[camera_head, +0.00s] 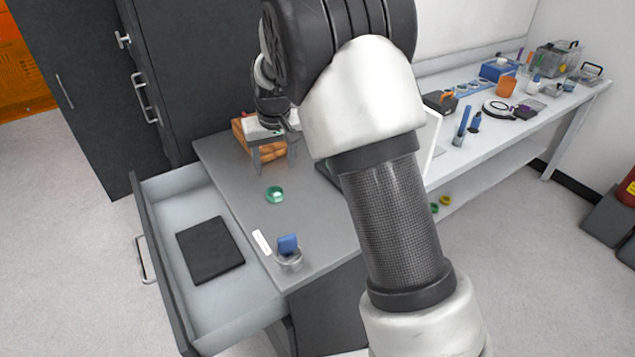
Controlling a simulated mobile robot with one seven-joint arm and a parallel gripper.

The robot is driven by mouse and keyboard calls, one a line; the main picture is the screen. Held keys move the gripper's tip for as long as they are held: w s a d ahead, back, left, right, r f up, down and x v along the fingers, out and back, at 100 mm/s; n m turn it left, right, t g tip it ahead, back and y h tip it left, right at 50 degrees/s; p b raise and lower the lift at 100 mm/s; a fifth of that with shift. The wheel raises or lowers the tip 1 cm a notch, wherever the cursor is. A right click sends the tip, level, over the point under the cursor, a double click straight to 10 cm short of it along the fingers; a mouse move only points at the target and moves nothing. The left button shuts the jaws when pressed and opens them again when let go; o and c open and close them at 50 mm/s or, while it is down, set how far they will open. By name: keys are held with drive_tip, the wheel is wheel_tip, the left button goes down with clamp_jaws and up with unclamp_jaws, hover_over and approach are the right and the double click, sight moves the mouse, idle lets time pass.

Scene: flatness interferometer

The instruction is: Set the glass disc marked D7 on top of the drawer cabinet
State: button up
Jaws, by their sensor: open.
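The drawer cabinet (325,235) has a grey top, and its upper drawer (185,195) is pulled out. My gripper (273,160) is open over the far part of the cabinet top, in front of an orange-brown block (242,130). I see nothing held between its fingers. A small round green-rimmed piece (275,195) lies on the cabinet top, nearer than the gripper and apart from it. I cannot read any D7 mark, so I cannot tell whether this is the disc. My arm hides the right part of the cabinet top.
A clear round dish (289,263) with a blue item (288,243) and a white strip (262,242) are at the near edge. A dark pad (210,249) lies in the drawer. A cluttered bench (510,128) runs behind right; dark cupboards (205,60) stand left.

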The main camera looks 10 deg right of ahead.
drive_tip(key=s+d+r+m+t, duration=0.1)
drive_tip(key=s+d+r, duration=0.2)
drive_tip(key=s+r, duration=0.4)
drive_tip(key=s+d+r, duration=0.4)
drive_tip(key=s+r, duration=0.3)
drive_tip(key=s+d+r, duration=0.1)
drive_tip(key=s+d, duration=0.1)
drive_tip(key=s, duration=0.8)
drive_tip(key=s+d+m+t, duration=0.1)
drive_tip(key=s+d, duration=0.2)
drive_tip(key=s, duration=0.7)
drive_tip(key=shift+r+h, duration=0.3)
drive_tip(key=shift+r, duration=0.1)
